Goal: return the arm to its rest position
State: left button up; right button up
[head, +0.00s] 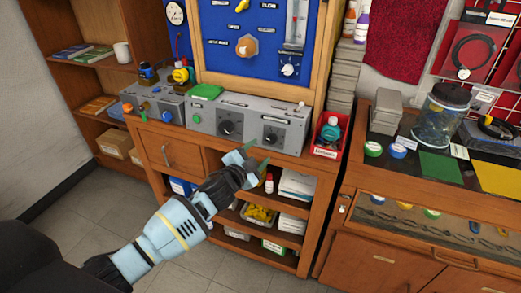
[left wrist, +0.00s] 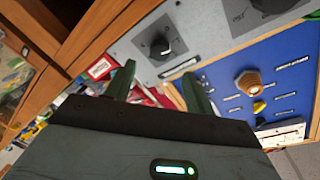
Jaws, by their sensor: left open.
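My left arm comes in from the lower left in the head view. Its gripper (head: 254,158) is in the air in front of the wooden bench, just below the grey control panel (head: 250,122). The two green fingers are apart with nothing between them. In the left wrist view the fingers (left wrist: 158,88) also stand apart and empty, with the bench panel and blue board beyond them. My right gripper is in neither view.
A blue testboard (head: 262,20) stands behind the panel. A red bin (head: 328,135) sits at the bench's right end. Open shelves below hold a yellow-filled tray (head: 258,214). A cabinet with a glass jar (head: 440,115) stands right. The floor (head: 110,205) at left is clear.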

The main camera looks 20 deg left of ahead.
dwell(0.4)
pick_arm(q)
jog(key=s+d+f+n+g, duration=0.1)
jog(key=s+f+n+g, duration=0.1)
jog(key=s+f, duration=0.7)
jog(key=s+d+f+n+g+p, duration=0.1)
jog(key=s+f+n+g, duration=0.3)
jog(key=s, duration=0.9)
jog(key=s+d+f+n, duration=0.1)
jog(key=s+d+f, duration=0.1)
jog(key=s+f, duration=0.75)
jog(key=s+a+n+g+y, duration=0.1)
jog(key=s+n+g, duration=0.1)
jog(key=s, duration=1.3)
jog(key=shift+s+a+f+n, duration=0.15)
jog(key=shift+s+f+n, duration=0.1)
jog(key=shift+s+n, duration=0.1)
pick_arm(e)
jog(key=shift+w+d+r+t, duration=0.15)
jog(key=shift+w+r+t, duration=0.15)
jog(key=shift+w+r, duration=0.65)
